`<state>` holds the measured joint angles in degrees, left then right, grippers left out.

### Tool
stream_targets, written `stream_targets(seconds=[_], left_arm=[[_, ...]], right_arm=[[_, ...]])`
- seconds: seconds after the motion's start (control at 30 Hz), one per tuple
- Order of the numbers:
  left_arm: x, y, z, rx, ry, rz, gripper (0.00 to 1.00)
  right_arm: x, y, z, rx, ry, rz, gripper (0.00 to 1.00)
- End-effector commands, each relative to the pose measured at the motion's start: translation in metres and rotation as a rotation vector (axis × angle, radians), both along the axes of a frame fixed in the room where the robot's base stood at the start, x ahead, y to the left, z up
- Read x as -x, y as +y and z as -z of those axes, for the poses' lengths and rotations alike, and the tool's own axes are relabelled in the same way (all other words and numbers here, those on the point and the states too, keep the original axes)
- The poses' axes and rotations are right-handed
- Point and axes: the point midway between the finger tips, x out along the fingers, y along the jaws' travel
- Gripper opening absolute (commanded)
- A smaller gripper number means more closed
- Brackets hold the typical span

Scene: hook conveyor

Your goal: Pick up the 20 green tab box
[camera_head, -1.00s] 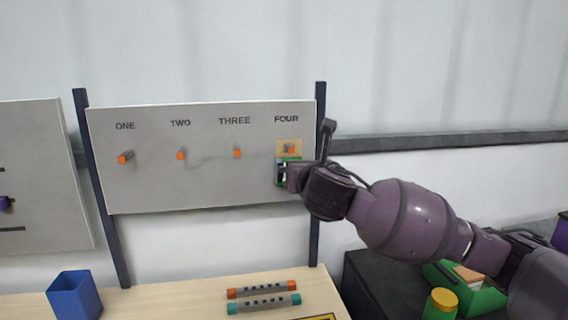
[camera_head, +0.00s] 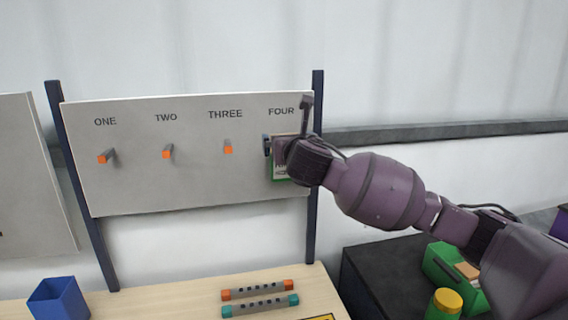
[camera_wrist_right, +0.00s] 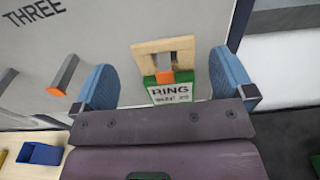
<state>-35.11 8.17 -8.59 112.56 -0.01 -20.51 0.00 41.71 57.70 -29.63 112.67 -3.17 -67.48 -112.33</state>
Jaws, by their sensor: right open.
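A green and white box (camera_wrist_right: 170,93) with a tan tab hangs on the peg (camera_wrist_right: 163,72) under FOUR. Its label shows "RING"; the smaller print is not readable. In the head view the box (camera_head: 281,172) is largely hidden behind my right gripper (camera_head: 280,140). In the wrist view my right gripper (camera_wrist_right: 162,68) is open, its two blue fingers on either side of the tab and the upper box, with gaps on both sides. My left gripper is not in view.
Pegs ONE (camera_head: 105,156), TWO (camera_head: 167,152) and THREE (camera_head: 228,147) on the board (camera_head: 190,190) are empty. A blue bin (camera_head: 58,300) and two bars with coloured ends (camera_head: 257,289) are on the table. A green container (camera_head: 445,268) and yellow-lidded jar (camera_head: 445,302) are at right.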

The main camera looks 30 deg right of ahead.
Motion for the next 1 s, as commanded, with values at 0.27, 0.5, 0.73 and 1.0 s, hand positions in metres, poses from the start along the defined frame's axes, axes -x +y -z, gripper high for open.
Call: stream_targets(seconds=[0.27,0.5,0.73,1.0], left_arm=[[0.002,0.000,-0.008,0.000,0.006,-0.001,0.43],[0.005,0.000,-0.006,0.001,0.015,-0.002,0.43],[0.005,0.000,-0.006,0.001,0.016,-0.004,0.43],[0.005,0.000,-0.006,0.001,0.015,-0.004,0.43]], right_arm=[[-0.030,-0.011,-0.001,-0.003,0.002,0.003,1.00],[-0.048,-0.015,0.001,-0.001,0.001,0.001,1.00],[-0.049,-0.015,0.001,-0.001,0.000,0.000,1.00],[-0.049,-0.016,0.001,-0.001,0.000,0.001,0.63]])
